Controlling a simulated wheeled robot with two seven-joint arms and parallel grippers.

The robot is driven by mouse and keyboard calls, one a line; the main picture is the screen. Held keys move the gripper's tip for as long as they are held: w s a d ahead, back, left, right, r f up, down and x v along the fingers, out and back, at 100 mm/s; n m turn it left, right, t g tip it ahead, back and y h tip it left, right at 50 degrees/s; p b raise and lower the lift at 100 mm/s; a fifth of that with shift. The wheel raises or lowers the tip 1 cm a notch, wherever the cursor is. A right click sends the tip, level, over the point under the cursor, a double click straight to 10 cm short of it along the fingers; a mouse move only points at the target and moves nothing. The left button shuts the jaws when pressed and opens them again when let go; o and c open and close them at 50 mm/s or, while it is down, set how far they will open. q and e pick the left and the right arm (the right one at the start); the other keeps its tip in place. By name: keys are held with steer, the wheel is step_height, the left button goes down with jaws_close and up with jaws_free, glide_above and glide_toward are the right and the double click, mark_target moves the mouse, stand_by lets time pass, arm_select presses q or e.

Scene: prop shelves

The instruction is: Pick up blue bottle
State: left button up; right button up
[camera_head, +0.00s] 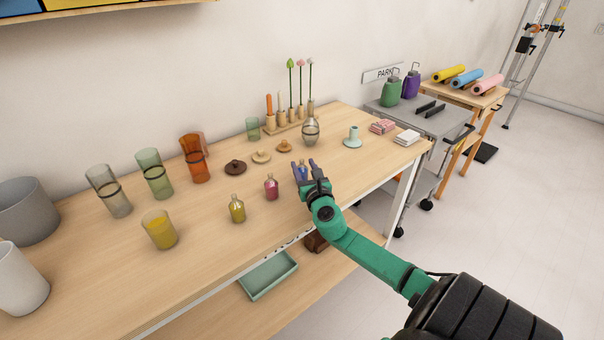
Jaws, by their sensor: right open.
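The small blue bottle (303,172) stands on the wooden table, to the right of the pink bottle (271,188) and the yellow bottle (237,210). Its lower part is hidden by my right gripper (304,167). My right gripper is open, with its two fingers pointing away toward the wall, one on each side of the blue bottle in the picture. I cannot tell whether the fingers touch it. My left gripper is not in view.
Brown lids (236,167) lie behind the bottles. A glass vase (311,132) and a rack of stems (289,121) stand farther back. Coloured glasses (154,174) fill the left side. A green tray (268,276) sits on the lower shelf.

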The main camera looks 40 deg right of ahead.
steer(key=shift+x, duration=1.15)
steer(key=shift+s+a, duration=0.1)
jaws_close()
step_height(320, 180, up, 20)
steer(key=p, duration=0.7)
steer(key=shift+f, duration=0.1)
